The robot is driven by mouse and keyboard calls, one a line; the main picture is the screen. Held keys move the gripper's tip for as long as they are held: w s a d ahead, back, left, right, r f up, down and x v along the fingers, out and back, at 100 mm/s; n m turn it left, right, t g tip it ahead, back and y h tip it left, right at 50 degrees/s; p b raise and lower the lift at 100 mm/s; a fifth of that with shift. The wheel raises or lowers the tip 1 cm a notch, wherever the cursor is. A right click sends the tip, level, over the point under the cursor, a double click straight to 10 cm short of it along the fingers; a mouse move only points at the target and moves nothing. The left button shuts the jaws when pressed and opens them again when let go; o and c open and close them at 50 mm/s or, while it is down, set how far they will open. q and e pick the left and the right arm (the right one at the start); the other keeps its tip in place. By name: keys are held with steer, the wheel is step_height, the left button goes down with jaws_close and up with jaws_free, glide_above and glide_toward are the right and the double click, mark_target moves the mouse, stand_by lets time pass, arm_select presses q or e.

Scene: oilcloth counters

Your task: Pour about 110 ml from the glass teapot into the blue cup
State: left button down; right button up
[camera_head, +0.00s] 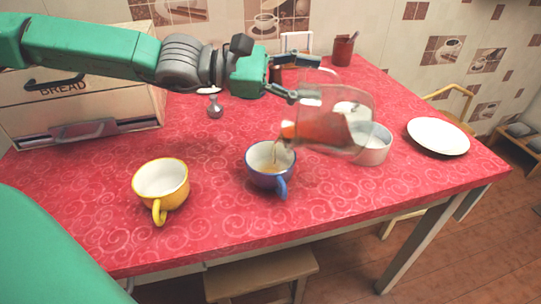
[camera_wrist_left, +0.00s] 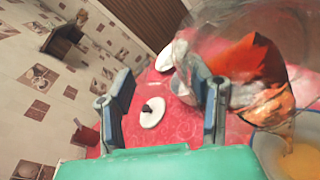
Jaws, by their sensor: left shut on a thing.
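The glass teapot (camera_head: 348,112) hangs tilted above the table, its spout end low and to the left, with red-orange liquid inside. A thin stream runs from its spout into the blue cup (camera_head: 262,180), which stands upright and holds some amber liquid. My left gripper (camera_head: 296,80) is shut on the teapot at its upper left side; the exact grip is hard to make out. In the left wrist view the teapot (camera_wrist_left: 252,62) fills the upper right and the blue cup (camera_wrist_left: 262,146) shows at the lower right. My right gripper is not in view.
A yellow cup (camera_head: 160,180) stands left of the blue cup. A pale round container (camera_head: 374,150) stands just behind the teapot, with a white plate (camera_head: 438,138) to the right. A bread box (camera_head: 80,105) is at the left and a brown cup (camera_head: 343,52) at the back.

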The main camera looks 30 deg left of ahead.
arm_select(q)
steer(key=shift+s+a+r+t+h+b, duration=0.3)
steer(key=shift+s+a+b, duration=0.1)
steer(key=shift+b, duration=0.25)
steer(key=shift+f+b, duration=0.15)
steer(key=shift+b, duration=0.15)
steer(key=shift+w, duration=0.15)
steer(key=shift+d, duration=0.2)
